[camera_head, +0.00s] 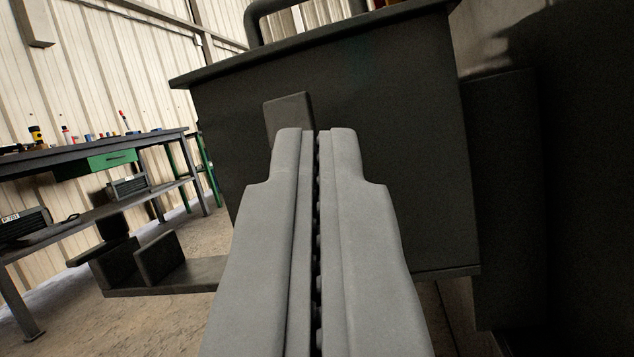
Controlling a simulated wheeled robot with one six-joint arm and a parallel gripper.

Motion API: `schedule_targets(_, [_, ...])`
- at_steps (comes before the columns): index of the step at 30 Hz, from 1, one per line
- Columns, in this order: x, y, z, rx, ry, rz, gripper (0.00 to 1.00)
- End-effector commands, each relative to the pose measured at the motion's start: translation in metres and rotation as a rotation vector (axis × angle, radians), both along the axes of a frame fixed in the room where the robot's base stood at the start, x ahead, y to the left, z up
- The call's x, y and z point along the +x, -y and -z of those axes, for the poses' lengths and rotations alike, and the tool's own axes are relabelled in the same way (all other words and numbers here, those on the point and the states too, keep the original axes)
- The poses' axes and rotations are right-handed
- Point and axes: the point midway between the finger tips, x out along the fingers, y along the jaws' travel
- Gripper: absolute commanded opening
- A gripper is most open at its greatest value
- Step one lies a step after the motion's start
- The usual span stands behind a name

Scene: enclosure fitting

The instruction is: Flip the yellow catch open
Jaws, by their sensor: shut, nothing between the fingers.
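My gripper (315,132) is in the middle of the view, its two grey fingers shut together with nothing between them. The fingertips point at the front of a dark grey enclosure box (410,160) with an overhanging lid and a handle on top. A small grey block (288,112) shows just behind the left fingertip, in front of the box face. I cannot tell whether the fingertips touch it. No yellow catch is visible; the fingers hide part of the box front.
A workbench (90,148) with a green drawer (110,161) and small bottles and tools stands at the left. A dark bracket with upright plates (160,257) sits low at the left of the box. A dark panel (590,180) closes off the right side.

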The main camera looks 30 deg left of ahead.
Motion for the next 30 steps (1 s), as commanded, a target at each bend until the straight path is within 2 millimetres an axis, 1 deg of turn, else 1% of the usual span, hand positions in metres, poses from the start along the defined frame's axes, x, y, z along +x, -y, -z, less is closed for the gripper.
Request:
schedule_targets(1, [-0.003, 0.001, 0.007, -0.001, -0.002, 0.000, 0.00])
schedule_targets(16, [-0.040, 0.017, 0.064, -0.001, -0.004, -0.001, 0.00])
schedule_targets(21, [-0.046, 0.020, 0.072, -0.001, -0.002, 0.000, 0.00])
schedule_targets(30, [-0.047, 0.020, 0.073, 0.000, -0.001, 0.000, 0.00])
